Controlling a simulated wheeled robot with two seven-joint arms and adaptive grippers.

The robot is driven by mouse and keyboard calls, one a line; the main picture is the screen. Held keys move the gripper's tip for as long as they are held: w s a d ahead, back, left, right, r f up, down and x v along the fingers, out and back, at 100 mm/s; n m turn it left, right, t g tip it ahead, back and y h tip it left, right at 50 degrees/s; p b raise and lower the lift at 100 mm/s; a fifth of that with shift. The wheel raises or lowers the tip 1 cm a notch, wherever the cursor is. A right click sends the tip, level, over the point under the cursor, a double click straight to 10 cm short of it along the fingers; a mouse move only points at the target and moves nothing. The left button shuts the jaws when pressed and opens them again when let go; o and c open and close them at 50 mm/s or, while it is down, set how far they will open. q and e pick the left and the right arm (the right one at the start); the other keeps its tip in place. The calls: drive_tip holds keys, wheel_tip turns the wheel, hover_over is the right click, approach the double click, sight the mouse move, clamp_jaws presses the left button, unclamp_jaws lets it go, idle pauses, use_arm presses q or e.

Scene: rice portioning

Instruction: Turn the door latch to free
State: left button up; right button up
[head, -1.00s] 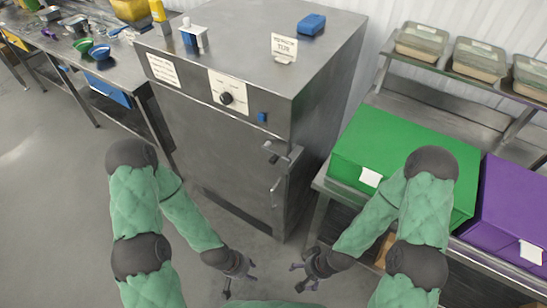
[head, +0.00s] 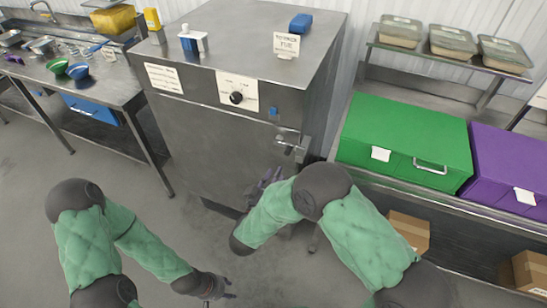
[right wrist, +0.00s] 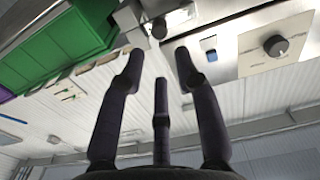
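The metal door latch (head: 291,147) is at the upper right of the steel cabinet's door (head: 215,145). In the right wrist view the latch's metal fittings (right wrist: 160,22) show at the top, just beyond the fingertips. My right gripper (head: 270,177) is just below and left of the latch in the head view; its fingers (right wrist: 158,62) are spread and empty, apparently apart from the latch. My right forearm hides the lower right of the door and its handle. My left gripper (head: 222,292) is low over the floor, away from the cabinet, with its fingers apart and empty.
A dial plate (head: 237,92) and a small blue part (head: 273,113) are on the cabinet front. A green box (head: 405,135) and a purple box (head: 510,165) stand on the right bench. A sink table (head: 112,84) is at left. The floor before the cabinet is clear.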

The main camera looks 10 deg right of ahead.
sight(286, 154)
drive_tip(key=b+x, duration=0.1)
drive_tip(key=x, duration=0.9)
drive_tip(key=shift+w+d+r+b, duration=0.2)
drive_tip(key=shift+w+d+b, duration=0.05)
drive_tip(key=shift+d+b, duration=0.1)
clamp_jaws()
